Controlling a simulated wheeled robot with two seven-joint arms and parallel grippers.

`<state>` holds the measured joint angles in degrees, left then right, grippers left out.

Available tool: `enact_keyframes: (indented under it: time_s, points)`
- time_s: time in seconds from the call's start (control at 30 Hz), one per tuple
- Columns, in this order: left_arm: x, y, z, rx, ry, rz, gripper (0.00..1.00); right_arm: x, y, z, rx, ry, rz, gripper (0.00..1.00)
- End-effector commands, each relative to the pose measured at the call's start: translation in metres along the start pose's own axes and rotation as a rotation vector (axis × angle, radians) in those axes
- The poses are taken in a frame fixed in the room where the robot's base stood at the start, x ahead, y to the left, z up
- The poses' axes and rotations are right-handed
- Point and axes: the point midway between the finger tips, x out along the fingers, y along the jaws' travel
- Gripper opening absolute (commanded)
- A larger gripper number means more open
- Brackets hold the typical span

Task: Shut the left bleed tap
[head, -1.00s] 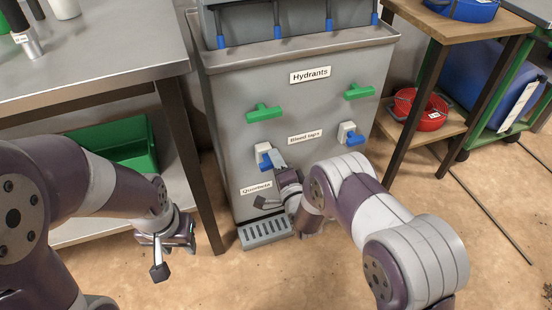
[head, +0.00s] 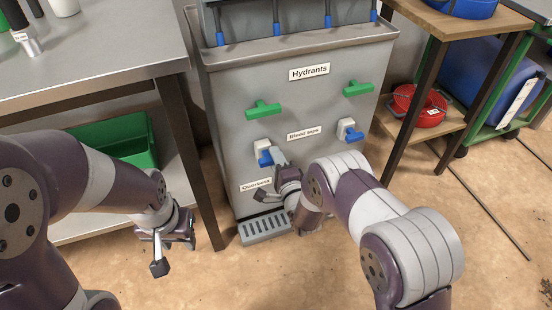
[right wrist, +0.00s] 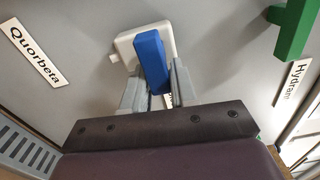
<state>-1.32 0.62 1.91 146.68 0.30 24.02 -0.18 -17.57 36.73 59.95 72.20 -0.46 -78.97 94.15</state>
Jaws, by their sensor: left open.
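The left bleed tap (head: 265,157) has a blue handle on a white base, low on the grey panel's left side. In the right wrist view its handle (right wrist: 151,58) is tilted and sits between the fingers of my right gripper (right wrist: 158,88). These fingers are close together and look shut on the handle's lower end. In the head view, my right gripper (head: 278,165) is at the tap and partly hides the handle. My left gripper (head: 174,252) is open and empty, left of the panel, low over the floor.
The right bleed tap (head: 350,131) is on the same panel, with green hydrant handles (head: 263,110) above. A slotted drain (head: 265,228) lies at the panel's foot.

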Motion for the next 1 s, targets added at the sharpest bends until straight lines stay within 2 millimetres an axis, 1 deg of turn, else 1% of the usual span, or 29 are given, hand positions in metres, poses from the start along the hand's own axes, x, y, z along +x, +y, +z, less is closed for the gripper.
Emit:
enact_keyframes:
  time_s: [0.03,0.07,0.33,0.4,0.47,0.57,0.6,0.7,0.8,0.9,1.0]
  points:
    - [0.000,0.000,0.000,0.000,0.000,0.000,0.43,-0.001,0.003,-0.001,0.000,0.002,0.007,0.40]
    - [0.000,0.000,0.000,0.000,0.000,0.000,0.43,-0.001,0.003,-0.001,0.000,0.002,0.007,0.46]
    - [-0.001,0.000,0.000,0.000,0.000,0.000,0.43,-0.001,0.001,0.000,0.000,0.001,0.004,0.46]
    - [-0.005,0.000,-0.001,0.000,0.000,0.000,0.43,-0.006,-0.001,0.000,-0.001,0.001,0.005,0.46]
    - [-0.012,0.000,-0.001,0.000,0.000,0.000,0.43,-0.016,-0.003,0.000,-0.001,0.001,0.007,0.46]
    - [-0.027,0.000,-0.003,0.000,0.000,0.000,0.43,-0.042,-0.005,0.000,0.000,0.001,0.010,0.46]
    - [-0.032,0.000,-0.004,0.000,0.000,0.000,0.43,-0.053,-0.005,0.000,0.000,0.002,0.010,0.46]
    - [-0.043,0.000,-0.005,0.000,0.000,0.000,0.43,-0.081,-0.005,0.000,0.000,0.002,0.009,0.46]
    - [-0.051,0.000,-0.006,0.000,0.000,0.000,0.43,-0.104,-0.003,0.000,0.000,0.002,0.009,0.46]
    - [-0.054,0.000,-0.006,0.000,0.000,0.000,0.43,-0.119,-0.001,0.000,0.000,0.002,0.007,0.46]
    - [-0.055,0.000,-0.007,0.000,0.000,0.000,0.43,-0.127,0.001,0.000,0.000,0.002,0.006,0.46]
